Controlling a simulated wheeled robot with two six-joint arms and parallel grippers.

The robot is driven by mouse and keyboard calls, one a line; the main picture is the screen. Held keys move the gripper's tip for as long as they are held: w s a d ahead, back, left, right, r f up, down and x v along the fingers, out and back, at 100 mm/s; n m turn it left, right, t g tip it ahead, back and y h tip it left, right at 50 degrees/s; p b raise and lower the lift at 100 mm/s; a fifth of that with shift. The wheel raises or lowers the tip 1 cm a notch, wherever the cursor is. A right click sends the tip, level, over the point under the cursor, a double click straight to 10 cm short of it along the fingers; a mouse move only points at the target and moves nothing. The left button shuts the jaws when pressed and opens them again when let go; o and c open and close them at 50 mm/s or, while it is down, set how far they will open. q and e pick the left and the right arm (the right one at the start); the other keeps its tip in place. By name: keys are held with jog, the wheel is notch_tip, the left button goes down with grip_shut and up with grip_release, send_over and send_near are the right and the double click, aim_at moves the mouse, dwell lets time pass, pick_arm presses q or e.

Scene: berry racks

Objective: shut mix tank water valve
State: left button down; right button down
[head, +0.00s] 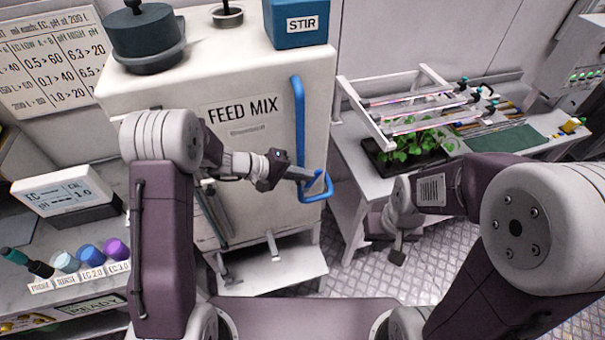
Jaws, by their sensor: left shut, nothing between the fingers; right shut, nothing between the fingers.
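The white mix tank (245,112), labelled FEED MIX, stands in the middle. A small blue part (318,184), apparently the valve handle, shows inside that bend. My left gripper (312,175) is shut with nothing in it, and its tips are at the blue part. I cannot tell if they touch it; the tips partly cover it. The valve's position is unclear. My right gripper (397,256) is shut and empty, pointing down over the floor right of the tank.
A blue STIR box (300,24) and a dark round lid (146,38) sit on the tank. To the right, a white table (358,150) carries a rack and a dark tray of green plants (418,146). A left bench holds a meter (66,190) and coloured bottles.

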aim_at(315, 173)
pick_arm(q)
jog(key=y+p, duration=0.1)
jog(key=d+y+p, duration=0.1)
jog(key=d+r+g+y+p, duration=0.1)
jog(key=p, duration=0.1)
jog(key=shift+w+d, duration=0.15)
jog(key=shift+w, duration=0.15)
jog(key=shift+w+d+f+y+b, duration=0.1)
jog(key=shift+d+f+y+b, duration=0.05)
jog(key=shift+f+b, duration=0.3)
jog(key=shift+w+d+f+y+b, duration=0.1)
jog(key=shift+d+f+y+b, duration=0.05)
jog(key=shift+f+b, duration=0.3)
jog(key=shift+d+r+b, duration=0.1)
jog(key=shift+d+b, duration=0.05)
jog(key=shift+b, duration=0.15)
jog(key=shift+r, duration=0.15)
